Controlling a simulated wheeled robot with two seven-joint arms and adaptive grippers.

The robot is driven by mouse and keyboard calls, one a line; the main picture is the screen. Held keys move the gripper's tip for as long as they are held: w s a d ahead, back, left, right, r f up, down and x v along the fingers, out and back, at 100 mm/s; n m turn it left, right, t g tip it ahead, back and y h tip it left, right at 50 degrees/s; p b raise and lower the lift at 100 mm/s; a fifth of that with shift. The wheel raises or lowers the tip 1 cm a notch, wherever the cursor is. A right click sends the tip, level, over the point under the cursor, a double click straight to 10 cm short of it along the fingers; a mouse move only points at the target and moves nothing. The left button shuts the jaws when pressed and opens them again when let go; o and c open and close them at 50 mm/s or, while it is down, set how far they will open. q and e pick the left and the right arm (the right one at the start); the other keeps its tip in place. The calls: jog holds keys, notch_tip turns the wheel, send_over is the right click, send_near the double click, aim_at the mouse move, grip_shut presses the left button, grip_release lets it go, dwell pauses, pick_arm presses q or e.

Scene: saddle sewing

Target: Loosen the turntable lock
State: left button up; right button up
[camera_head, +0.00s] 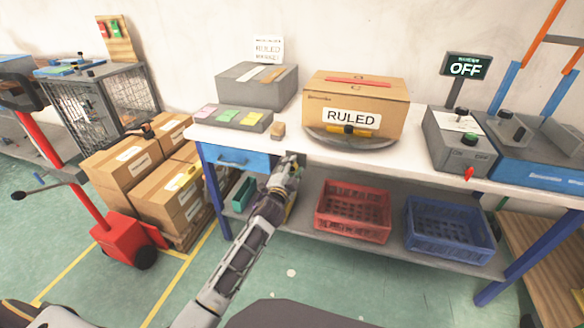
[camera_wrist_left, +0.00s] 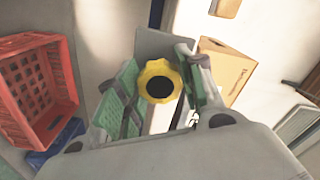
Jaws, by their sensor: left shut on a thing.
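The turntable (camera_head: 326,140) is a round grey disc on the white workbench, under a cardboard box (camera_head: 379,95) labelled RULED. A yellow knob with a black centre (camera_wrist_left: 158,82), apparently the turntable lock, shows in the left wrist view. My left gripper (camera_head: 289,165) is at the bench's front edge, left of and below the turntable. In the left wrist view its green-padded fingers (camera_wrist_left: 160,98) are on either side of the knob, shut on it. My right gripper is not in view.
A grey block (camera_head: 258,88) and a tray with coloured cards (camera_head: 230,119) stand left on the bench. A control box (camera_head: 458,142) stands right, near a sign reading OFF (camera_head: 466,67). Red (camera_head: 353,211) and blue (camera_head: 449,228) crates sit on the lower shelf.

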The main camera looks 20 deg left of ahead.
pick_arm(q)
jog(key=shift+f, duration=0.1)
dwell(0.4)
jog(key=o, duration=1)
jog(key=shift+s, duration=6)
jog(key=shift+n, duration=0.3)
